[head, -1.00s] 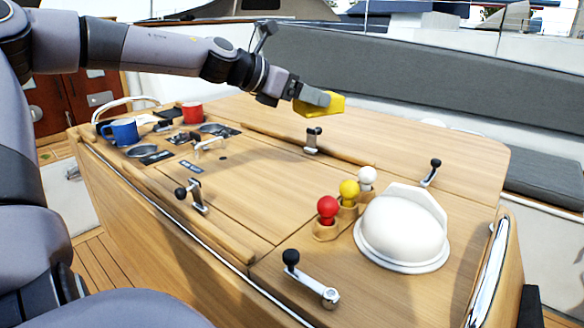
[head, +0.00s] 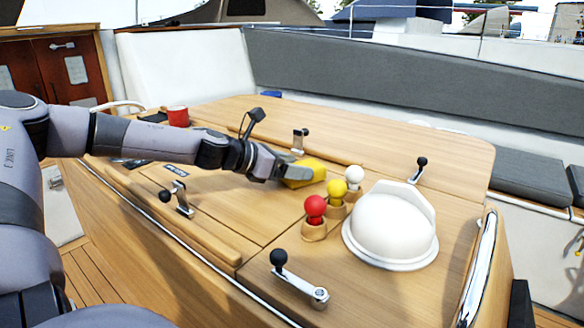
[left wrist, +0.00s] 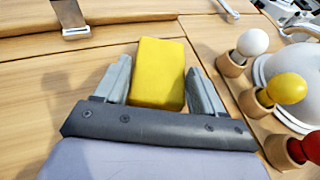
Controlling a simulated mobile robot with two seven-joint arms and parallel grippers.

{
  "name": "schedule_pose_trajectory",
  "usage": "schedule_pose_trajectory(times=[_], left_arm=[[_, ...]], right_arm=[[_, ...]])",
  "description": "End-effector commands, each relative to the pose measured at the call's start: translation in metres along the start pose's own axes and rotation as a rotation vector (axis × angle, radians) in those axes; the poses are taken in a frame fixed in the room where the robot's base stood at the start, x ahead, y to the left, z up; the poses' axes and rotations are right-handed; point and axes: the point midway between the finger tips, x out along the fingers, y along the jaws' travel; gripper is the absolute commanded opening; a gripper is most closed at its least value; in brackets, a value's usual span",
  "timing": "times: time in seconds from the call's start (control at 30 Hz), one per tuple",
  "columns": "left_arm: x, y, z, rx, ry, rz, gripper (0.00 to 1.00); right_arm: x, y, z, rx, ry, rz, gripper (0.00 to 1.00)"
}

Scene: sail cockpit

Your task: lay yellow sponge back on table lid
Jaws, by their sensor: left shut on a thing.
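The yellow sponge (head: 306,172) is between the fingers of my left gripper (head: 284,172), which is shut on it. It is low over the wooden table lid (head: 225,215), left of the row of knobs; I cannot tell whether it touches the wood. In the left wrist view the sponge (left wrist: 158,72) sticks out past the fingertips of the gripper (left wrist: 158,85), above bare planks. My right gripper does not show.
Red (head: 315,208), yellow (head: 337,190) and white (head: 354,176) knobs stand in wooden holders close to the right of the sponge. A metal latch (head: 299,141) is behind. Crank handles (head: 300,280) stick up nearby.

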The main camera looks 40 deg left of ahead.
Motion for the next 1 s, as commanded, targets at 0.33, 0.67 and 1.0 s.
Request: schedule_pose_trajectory(times=[0.33, 0.67, 1.0], left_arm=[[0.0, 0.0, -0.001, -0.001, 0.0, 0.0, 0.95], [0.0, 0.0, 0.001, -0.001, 0.0, 0.0, 0.95], [-0.015, 0.002, 0.005, 0.001, -0.004, 0.004, 0.95]], right_arm=[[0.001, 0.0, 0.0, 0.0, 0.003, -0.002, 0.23], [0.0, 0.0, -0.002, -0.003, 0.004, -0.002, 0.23], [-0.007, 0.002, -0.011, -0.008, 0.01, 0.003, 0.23]])
